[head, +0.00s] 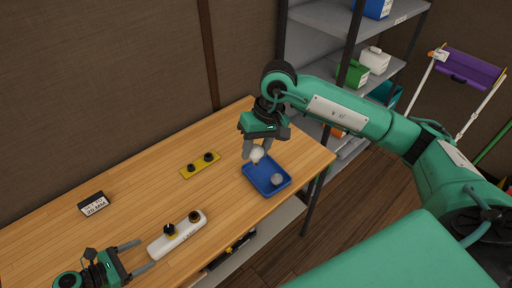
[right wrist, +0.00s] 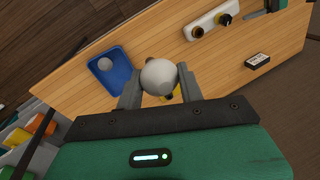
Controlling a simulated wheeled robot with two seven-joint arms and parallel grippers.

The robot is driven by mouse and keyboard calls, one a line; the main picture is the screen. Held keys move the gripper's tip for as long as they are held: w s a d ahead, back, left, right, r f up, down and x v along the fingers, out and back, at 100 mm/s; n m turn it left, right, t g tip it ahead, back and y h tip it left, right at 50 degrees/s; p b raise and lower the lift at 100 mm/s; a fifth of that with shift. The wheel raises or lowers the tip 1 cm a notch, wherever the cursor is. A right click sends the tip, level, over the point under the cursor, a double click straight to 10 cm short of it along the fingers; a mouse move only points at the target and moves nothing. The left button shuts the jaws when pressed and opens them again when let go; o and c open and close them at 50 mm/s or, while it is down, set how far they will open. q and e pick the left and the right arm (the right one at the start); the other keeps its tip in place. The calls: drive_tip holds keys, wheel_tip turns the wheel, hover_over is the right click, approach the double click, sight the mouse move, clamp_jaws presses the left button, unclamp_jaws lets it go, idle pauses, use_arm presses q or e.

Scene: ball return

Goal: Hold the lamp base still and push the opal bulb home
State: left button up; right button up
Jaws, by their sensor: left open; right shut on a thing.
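The opal bulb (head: 257,154) is a round white globe. My right gripper (head: 257,151) is shut on it above the back edge of the blue tray. It also shows between the fingers in the right wrist view (right wrist: 158,75). The lamp base (head: 180,239) is a long white block near the table's front edge, with a black knob on its left part and a dark, brass-ringed socket (right wrist: 198,32) on its right. The socket looks empty. My left gripper (head: 141,255) is open at the base's left end, its fingers apart; I cannot tell whether they touch it.
The blue tray (head: 250,175) holds another pale, greyer globe (head: 277,179). A yellow plate (head: 199,166) with two dark fittings lies behind the lamp base. A small black-and-white display block (head: 92,204) stands at the left. Shelves (head: 318,50) rise beyond the table's right end.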

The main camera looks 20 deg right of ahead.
sight(152, 250)
use_arm(q)
drive_tip(key=shift+b+x, duration=0.95)
drive_tip(key=shift+x, duration=1.45)
use_arm(e)
drive_tip(key=shift+f, duration=1.25)
use_arm(q)
drive_tip(key=c, duration=1.2)
use_arm(e)
drive_tip(key=w+a+f+n, duration=0.1)
drive_tip(key=w+a+f, duration=0.1)
drive_tip(key=a+f, duration=0.4)
drive_tip(key=w+a+f+n, duration=0.2)
drive_tip(key=a+f, duration=0.4)
drive_tip(key=a, duration=0.8)
drive_tip(key=shift+w+f+g, duration=0.3)
drive_tip(key=shift+w+g, duration=0.1)
drive_tip(key=shift+w, duration=0.15)
use_arm(q)
drive_tip(key=shift+s, duration=0.1)
